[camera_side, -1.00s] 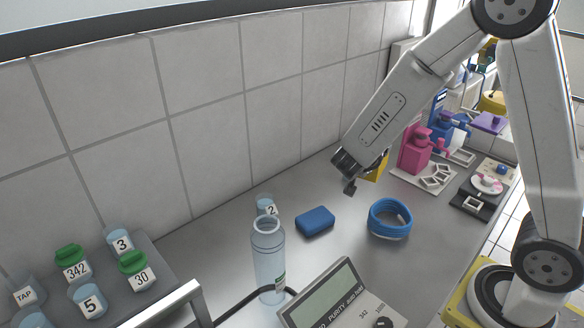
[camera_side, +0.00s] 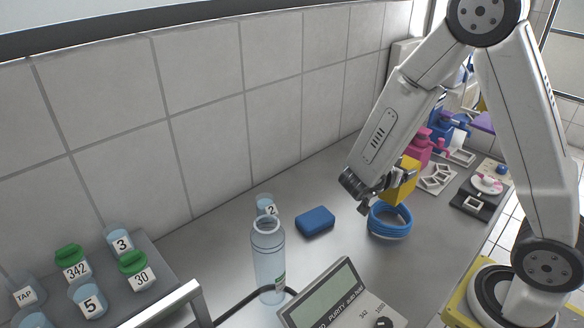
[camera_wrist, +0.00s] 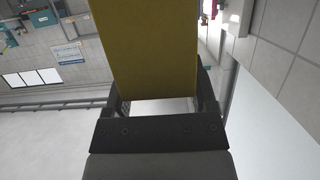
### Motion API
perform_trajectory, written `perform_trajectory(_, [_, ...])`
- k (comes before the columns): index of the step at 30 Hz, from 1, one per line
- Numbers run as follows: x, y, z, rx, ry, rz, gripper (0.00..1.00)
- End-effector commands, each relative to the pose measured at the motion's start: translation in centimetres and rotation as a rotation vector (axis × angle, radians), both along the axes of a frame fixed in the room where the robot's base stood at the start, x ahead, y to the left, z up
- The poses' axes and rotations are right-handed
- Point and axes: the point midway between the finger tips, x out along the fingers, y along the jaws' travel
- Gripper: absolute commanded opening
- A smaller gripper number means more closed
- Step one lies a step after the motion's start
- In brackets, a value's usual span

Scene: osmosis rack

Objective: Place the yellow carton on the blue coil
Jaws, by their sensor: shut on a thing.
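The yellow carton (camera_side: 402,182) is held by my gripper (camera_side: 382,190), which is shut on it. In the side view the carton shows just above and behind the near part of the blue coil (camera_side: 388,222), which lies flat on the steel bench. The carton overlaps the coil's far rim in the picture; I cannot tell whether they touch. In the wrist view the carton (camera_wrist: 155,45) fills the upper middle, between the dark fingers of my gripper (camera_wrist: 160,100). The coil does not show there.
A dark blue block (camera_side: 315,221) lies left of the coil. A clear bottle (camera_side: 268,262) and a purity meter (camera_side: 335,298) stand nearer the camera. Pink (camera_side: 420,150) and blue apparatus stand behind the carton. A rack of numbered vials (camera_side: 165,292) is at the left.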

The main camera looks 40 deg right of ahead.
Motion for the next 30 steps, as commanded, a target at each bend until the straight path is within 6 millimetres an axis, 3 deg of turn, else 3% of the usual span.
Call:
perform_trajectory(6, [0.0, 0.0, -1.6, -0.001, 0.002, 0.000, 0.09])
perform_trajectory(17, [0.0, 0.0, -2.2, -0.001, 0.001, 0.000, 0.09])
perform_trajectory(30, [0.0, 0.0, -5.3, 0.000, 0.001, 0.000, 0.09])
